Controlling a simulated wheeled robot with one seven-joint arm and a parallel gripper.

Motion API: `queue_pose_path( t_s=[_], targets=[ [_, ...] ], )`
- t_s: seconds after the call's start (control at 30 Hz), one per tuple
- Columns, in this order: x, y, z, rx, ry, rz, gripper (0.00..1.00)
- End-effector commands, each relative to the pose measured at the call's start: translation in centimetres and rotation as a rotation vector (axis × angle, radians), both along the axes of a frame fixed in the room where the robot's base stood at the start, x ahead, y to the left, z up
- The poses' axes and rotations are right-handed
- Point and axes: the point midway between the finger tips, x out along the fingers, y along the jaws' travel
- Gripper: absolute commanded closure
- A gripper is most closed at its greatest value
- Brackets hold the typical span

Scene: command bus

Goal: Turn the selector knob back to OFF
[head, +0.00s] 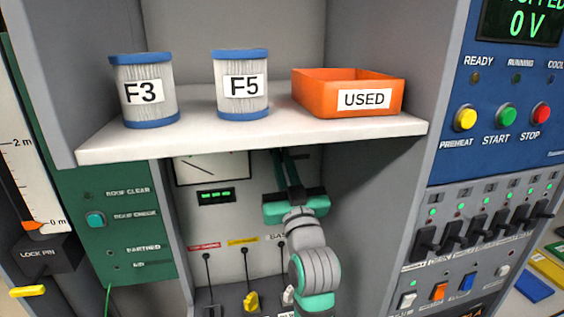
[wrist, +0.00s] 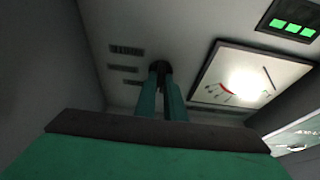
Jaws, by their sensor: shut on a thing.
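The selector knob (wrist: 160,67) is a small dark round piece on the grey back panel, seen in the wrist view between the tips of my green fingers. My gripper (wrist: 163,78) is shut on it, with both fingers reaching straight to the panel. In the head view my gripper (head: 284,156) reaches under the white shelf, and I cannot make out the knob there. Several small dark labels (wrist: 124,68) sit left of the knob in the wrist view, too blurred to read. Which way the knob points is hidden by the fingers.
The white shelf (head: 205,140) is just above my gripper, bearing filters F3 (head: 144,90) and F5 (head: 241,85) and an orange USED bin (head: 345,92). A dial gauge (head: 212,168) sits beside the gripper.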

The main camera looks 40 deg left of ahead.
Motion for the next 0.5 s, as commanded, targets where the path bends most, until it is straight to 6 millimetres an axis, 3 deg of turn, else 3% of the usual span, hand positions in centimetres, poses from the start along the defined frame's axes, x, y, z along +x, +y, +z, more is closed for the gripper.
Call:
queue_pose_path(
  t_s=[0.4, 0.5],
  targets=[
    [0.12, 0.16, -0.32, -0.012, -0.001, 0.000, 1.00],
    [0.10, 0.17, -0.29, -0.010, -0.001, 0.000, 0.72]
  ],
)
